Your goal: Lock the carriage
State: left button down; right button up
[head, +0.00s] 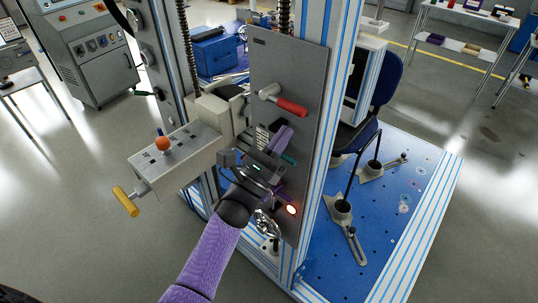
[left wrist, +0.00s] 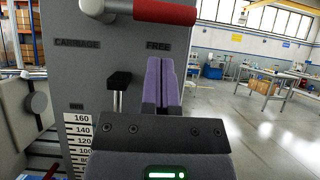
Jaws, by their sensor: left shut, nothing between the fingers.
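The carriage lever has a grey hub and a red handle (head: 291,106). It sits on the upright grey panel (head: 300,70) and points right and slightly down in the head view. In the left wrist view the red handle (left wrist: 165,12) crosses the top, above the "FREE" label (left wrist: 158,47); a "CARRIAGE" label (left wrist: 77,43) is to the left. My left gripper (head: 287,128) is shut and empty, its purple fingers just below the handle and apart from it. The fingers also show in the wrist view (left wrist: 162,62). My right gripper is not in view.
A black-topped pin (left wrist: 118,82) and a number scale (left wrist: 78,140) are left of my fingers. The grey carriage box (head: 175,155) with an orange knob and yellow handle juts left. A blue chair (head: 380,85) stands behind.

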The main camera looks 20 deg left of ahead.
aim_at(284, 104)
pick_arm(q)
jog(key=shift+w+r+p, duration=0.2)
jog(key=shift+r+p, duration=0.1)
jog(key=shift+r, duration=0.9)
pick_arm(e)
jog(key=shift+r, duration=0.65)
